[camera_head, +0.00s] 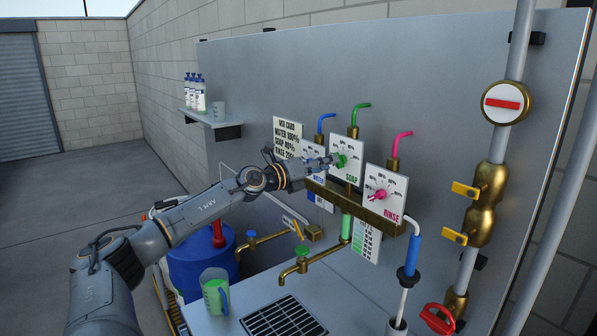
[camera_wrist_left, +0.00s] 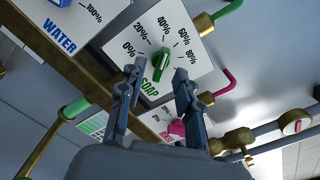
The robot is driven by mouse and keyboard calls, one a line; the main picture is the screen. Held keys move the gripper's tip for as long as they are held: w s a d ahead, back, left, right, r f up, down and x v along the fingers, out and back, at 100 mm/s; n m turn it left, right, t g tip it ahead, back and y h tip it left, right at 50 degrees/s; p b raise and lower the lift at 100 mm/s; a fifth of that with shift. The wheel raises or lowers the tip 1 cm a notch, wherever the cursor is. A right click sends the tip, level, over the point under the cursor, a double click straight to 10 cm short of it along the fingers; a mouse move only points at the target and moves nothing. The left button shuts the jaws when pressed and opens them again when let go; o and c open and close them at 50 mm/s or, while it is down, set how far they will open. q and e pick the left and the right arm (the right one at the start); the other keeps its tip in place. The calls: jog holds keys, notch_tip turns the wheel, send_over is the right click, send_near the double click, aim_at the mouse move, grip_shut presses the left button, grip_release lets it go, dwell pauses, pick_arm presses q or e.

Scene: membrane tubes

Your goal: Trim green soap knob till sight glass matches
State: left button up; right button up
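The green soap knob (camera_head: 341,160) sits on the white SOAP dial plate (camera_head: 353,173), mid panel. In the left wrist view the knob (camera_wrist_left: 160,65) points roughly toward the 40% mark. My left gripper (camera_head: 327,160) is at the knob. In the wrist view its fingers (camera_wrist_left: 158,76) are spread, one on each side of the knob's lower end, with gaps visible; I cannot tell contact. A green sight glass tube (camera_head: 346,228) hangs below the soap dial, near a chart card (camera_head: 367,242). Its exact level is too small to read. My right gripper is not in view.
The pink rinse knob (camera_head: 378,195) is close on the right; the water dial (camera_head: 314,158) is on the left, partly behind my gripper. A brass rail (camera_head: 352,207) runs below the dials. A green-filled jug (camera_head: 215,291) stands beside the drain grate (camera_head: 284,321).

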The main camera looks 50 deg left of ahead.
pick_arm(q)
jog(key=s, duration=0.9)
jog(key=shift+a, duration=0.35)
dwell(0.3)
dwell(0.6)
